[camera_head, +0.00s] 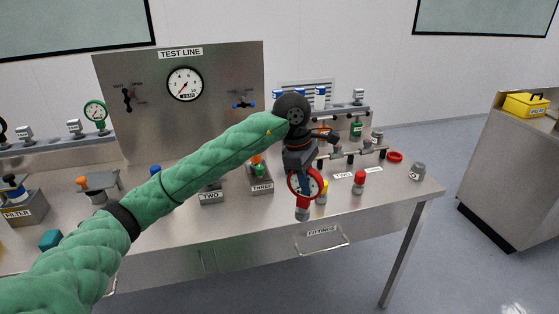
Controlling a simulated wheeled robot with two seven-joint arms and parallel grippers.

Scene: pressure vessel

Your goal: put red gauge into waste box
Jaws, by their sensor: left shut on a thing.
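The red gauge (318,184) has a red ring around a white dial and a grey fitting below it. It hangs upright, dial facing me, over the front part of the bench. My left gripper (301,168) reaches in from the left and is shut on the gauge from above, partly covering it. A yellow box (525,107) stands on a separate counter at the far right. Its label is too small to read, so I cannot tell whether it is the waste box. My right gripper is not in view.
The steel bench (290,219) carries blocks labelled TWO (210,197) and THREE (261,187), a red-capped fitting (359,183), a grey fitting (417,172) and a red ring (395,157). The TEST LINE panel (215,125) stands behind. Open floor separates bench and right counter (508,165).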

